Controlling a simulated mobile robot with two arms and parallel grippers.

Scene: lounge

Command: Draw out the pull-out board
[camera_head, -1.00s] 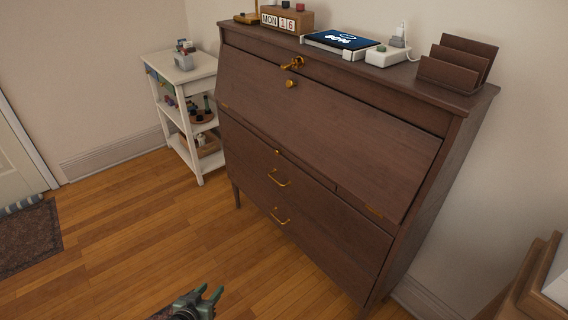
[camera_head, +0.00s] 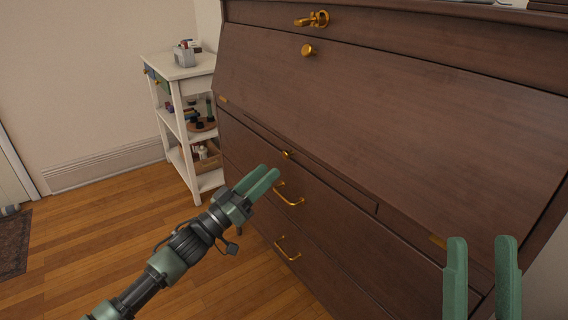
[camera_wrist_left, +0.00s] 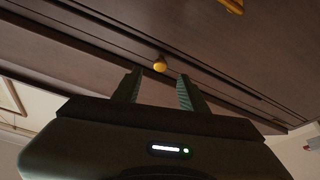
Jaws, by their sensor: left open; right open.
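The pull-out board (camera_head: 335,184) is a thin dark wood strip below the slanted front of the desk. It looks pushed in, flush with the desk front. Its small brass knob (camera_head: 286,154) sticks out near the middle of the strip. My left gripper (camera_head: 270,174) is open and just in front of and below the knob, apart from it. In the left wrist view the knob (camera_wrist_left: 160,66) shows ahead, between the lines of the two open fingers (camera_wrist_left: 158,80). My right gripper (camera_head: 482,242) is open and empty in front of the desk's right part.
The slanted desk front (camera_head: 390,110) has a brass knob (camera_head: 308,50) high up. Drawers with brass handles (camera_head: 288,196) lie below the board. A white shelf unit (camera_head: 186,120) stands left of the desk. The wooden floor (camera_head: 120,215) at left is clear.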

